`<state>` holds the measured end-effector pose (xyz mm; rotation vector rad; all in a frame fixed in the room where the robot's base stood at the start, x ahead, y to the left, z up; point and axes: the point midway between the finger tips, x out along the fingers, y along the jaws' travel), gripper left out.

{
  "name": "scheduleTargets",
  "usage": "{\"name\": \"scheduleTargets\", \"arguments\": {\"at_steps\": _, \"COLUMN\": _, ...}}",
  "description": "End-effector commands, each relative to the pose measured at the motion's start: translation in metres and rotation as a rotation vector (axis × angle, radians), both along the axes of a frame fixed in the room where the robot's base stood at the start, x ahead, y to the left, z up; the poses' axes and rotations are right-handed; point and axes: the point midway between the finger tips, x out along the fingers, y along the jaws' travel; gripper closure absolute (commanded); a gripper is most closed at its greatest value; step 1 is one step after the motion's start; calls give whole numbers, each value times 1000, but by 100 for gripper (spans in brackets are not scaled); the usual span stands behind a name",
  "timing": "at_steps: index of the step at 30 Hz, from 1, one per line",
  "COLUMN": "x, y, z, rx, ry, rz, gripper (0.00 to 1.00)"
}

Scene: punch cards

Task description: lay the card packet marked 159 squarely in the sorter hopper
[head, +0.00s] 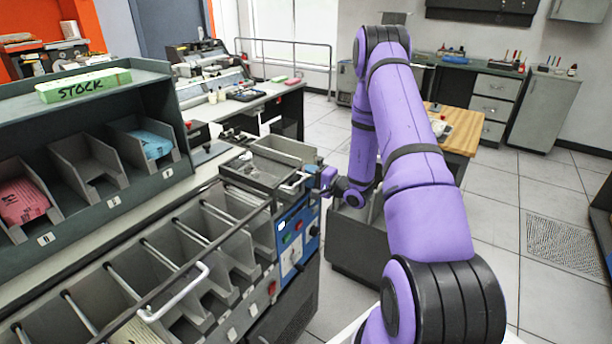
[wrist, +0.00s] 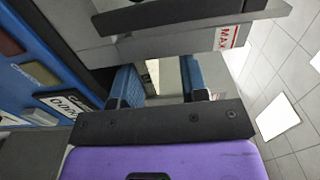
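My gripper (head: 329,180) is at the right end of the sorter, beside its blue control panel (head: 297,238). In the wrist view its two blue fingers (wrist: 158,82) are apart. A pale surface shows between them, and I cannot tell what it is; no packet is clearly held. A grey metal part marked MAX (wrist: 190,42) lies just beyond the fingertips. The sorter hopper seems to be the grey open tray (head: 262,172) on top of the machine; its inside is hard to see. No packet in view shows a readable 159.
Left, a dark rack (head: 85,195) holds a pink packet (head: 22,200) and a blue packet (head: 150,142) in its bins. A green STOCK box (head: 84,86) sits on top. Sorter pockets (head: 205,235) and a rail fill the front. Open floor (head: 510,230) lies to the right.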

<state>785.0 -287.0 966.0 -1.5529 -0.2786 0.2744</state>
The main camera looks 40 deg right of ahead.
Motion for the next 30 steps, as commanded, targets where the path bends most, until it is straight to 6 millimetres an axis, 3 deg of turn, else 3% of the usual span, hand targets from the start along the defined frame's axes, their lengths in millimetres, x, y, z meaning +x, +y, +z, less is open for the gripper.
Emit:
{"name": "scheduleTargets", "arguments": {"at_steps": 9, "x": -55, "y": -21, "z": 0, "rx": 0, "ry": 1, "rz": -4, "gripper": 60}}
{"name": "scheduleTargets", "arguments": {"at_steps": 15, "x": -80, "y": -30, "z": 0, "rx": 1, "ry": 0, "rz": -2, "gripper": 60}}
{"name": "scheduleTargets", "arguments": {"at_steps": 30, "x": -90, "y": -33, "z": 0, "rx": 0, "ry": 0, "rz": 0, "gripper": 60}}
